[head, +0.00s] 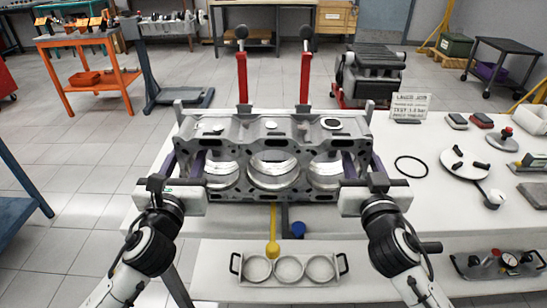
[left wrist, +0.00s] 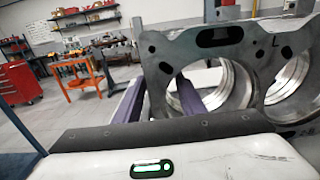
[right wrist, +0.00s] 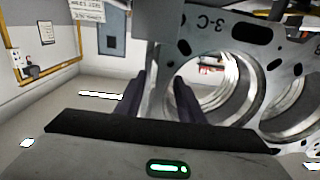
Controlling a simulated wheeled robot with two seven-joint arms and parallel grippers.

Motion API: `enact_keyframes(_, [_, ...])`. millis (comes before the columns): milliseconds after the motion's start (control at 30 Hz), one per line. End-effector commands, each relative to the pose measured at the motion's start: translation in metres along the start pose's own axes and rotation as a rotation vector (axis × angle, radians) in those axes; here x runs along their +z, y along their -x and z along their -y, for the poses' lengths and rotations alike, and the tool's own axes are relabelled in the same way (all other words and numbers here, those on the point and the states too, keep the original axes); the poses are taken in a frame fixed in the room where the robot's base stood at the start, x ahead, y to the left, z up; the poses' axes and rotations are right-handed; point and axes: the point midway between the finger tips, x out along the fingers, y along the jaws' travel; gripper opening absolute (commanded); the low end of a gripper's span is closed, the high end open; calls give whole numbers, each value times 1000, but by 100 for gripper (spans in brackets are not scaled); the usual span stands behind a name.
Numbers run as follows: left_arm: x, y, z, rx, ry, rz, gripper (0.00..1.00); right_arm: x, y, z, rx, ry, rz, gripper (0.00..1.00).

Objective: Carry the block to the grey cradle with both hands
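The block (head: 273,136) is a grey casting with three large round bores, in the middle of the white table. Its end faces also show in the left wrist view (left wrist: 215,45) and the right wrist view (right wrist: 225,35). My left gripper (head: 184,166) has its purple fingers on either side of the block's left end wall, seemingly closed on it. My right gripper (head: 362,166) straddles the right end wall the same way. Grey upright pieces show at the block's far left and far right corners; I cannot tell whether they belong to the grey cradle, which is not otherwise clearly visible.
Two red posts (head: 242,78) stand behind the block. A white tray with three rings (head: 290,282) lies in front, near a yellow-ended rod (head: 273,248) and blue knob (head: 298,230). A black ring (head: 411,166), round plate (head: 464,164) and sign (head: 409,107) are at right.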

Motion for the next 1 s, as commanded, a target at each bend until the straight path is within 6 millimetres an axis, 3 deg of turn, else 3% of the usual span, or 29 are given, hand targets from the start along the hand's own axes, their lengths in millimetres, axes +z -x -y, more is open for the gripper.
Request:
enact_keyframes(100, [0,0,0,0,0,0,35,0,0,0,0,0,0,33])
enact_keyframes(300, [0,0,0,0,0,0,1,0,0,0,0,0,0,0])
enact_keyframes(333, [0,0,0,0,0,0,0,0,0,0,0,0,0,0])
enact_keyframes(1000, [0,0,-1,2,1,0,0,0,0,-1,2,-1,1,0])
